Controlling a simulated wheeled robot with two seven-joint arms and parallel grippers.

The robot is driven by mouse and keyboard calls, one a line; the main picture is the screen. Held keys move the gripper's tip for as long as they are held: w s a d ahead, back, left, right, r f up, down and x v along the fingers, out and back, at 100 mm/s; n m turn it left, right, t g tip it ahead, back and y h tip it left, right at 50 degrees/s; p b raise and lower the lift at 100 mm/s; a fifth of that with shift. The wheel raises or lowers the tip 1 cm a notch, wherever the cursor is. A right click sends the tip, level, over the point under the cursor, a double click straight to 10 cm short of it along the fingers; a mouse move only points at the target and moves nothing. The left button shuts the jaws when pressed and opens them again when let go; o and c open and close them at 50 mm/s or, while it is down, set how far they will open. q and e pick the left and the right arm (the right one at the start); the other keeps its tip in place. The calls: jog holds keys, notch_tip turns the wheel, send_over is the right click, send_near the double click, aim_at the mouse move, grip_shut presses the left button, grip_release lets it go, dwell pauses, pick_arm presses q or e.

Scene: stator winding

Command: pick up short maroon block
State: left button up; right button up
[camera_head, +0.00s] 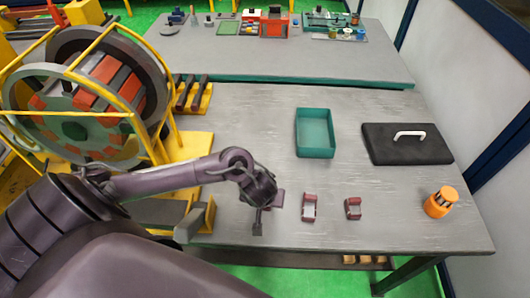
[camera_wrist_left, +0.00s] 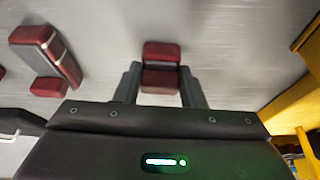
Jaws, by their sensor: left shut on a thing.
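In the left wrist view, a short maroon block (camera_wrist_left: 161,66) sits between the two dark fingers of my left gripper (camera_wrist_left: 160,88), which is shut on it. In the head view my left gripper (camera_head: 269,212) is low over the front of the grey table, with part of the held block (camera_head: 279,198) showing at its right side. Whether the block touches the table cannot be told. My right gripper is not in view.
Two more maroon blocks with pale parts, a longer one (camera_head: 309,208) and a smaller one (camera_head: 353,208), stand to the right. The yellow-framed stator (camera_head: 90,95) is at left.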

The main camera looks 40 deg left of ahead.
pick_arm(q)
grip_shut()
